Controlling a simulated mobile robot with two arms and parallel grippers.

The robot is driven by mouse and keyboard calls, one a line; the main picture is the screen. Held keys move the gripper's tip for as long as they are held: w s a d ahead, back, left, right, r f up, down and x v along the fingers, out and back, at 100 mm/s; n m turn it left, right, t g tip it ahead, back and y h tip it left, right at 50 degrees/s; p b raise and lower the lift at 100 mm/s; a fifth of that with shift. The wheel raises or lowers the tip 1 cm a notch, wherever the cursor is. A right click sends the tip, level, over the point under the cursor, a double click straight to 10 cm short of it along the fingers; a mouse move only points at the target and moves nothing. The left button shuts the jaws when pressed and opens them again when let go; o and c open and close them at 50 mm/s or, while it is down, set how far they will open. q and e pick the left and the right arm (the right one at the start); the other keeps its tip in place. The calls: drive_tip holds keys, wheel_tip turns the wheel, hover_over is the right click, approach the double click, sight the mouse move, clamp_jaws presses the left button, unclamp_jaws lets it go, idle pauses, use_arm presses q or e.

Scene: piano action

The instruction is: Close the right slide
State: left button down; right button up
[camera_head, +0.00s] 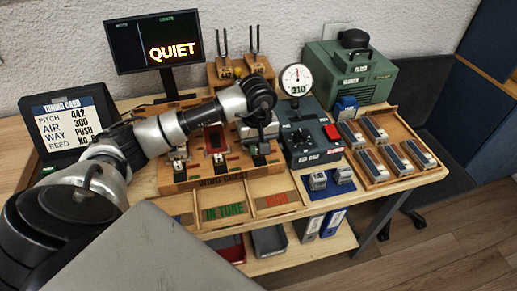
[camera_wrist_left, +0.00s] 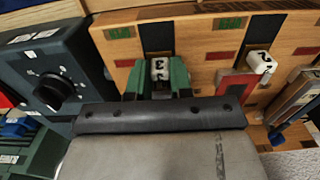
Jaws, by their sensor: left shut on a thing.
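The wooden wind chest (camera_head: 215,179) stands on the table, with slides in dark slots and white numbered knobs. My left gripper (camera_head: 260,147) is over the right end of the chest, at the right slide, and hides most of it. In the left wrist view my left gripper (camera_wrist_left: 160,76) has its green fingers on both sides of the right slide's white knob (camera_wrist_left: 160,67), shut on it. The middle slide's knob (camera_head: 218,157) stands free; it also shows in the wrist view (camera_wrist_left: 260,61). The left slide's knob (camera_head: 179,167) is further left. My right gripper is not seen.
A dark box with a dial gauge (camera_head: 294,80) and red button stands close right of the chest. A wooden tray (camera_head: 419,176) of small blocks lies further right. A screen (camera_head: 155,42) reads QUIET. Labelled trays (camera_head: 224,212) line the front.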

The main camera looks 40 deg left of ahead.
use_arm(q)
drive_tip(key=c, duration=1.4)
unclamp_jaws()
drive_tip(key=shift+w+a+r, duration=0.1)
drive_tip(key=shift+a, duration=0.05)
drive_tip(key=o, duration=0.4)
wheel_tip(320, 180, up, 11)
drive_tip(key=b, duration=0.1)
drive_tip(key=shift+f, duration=0.2)
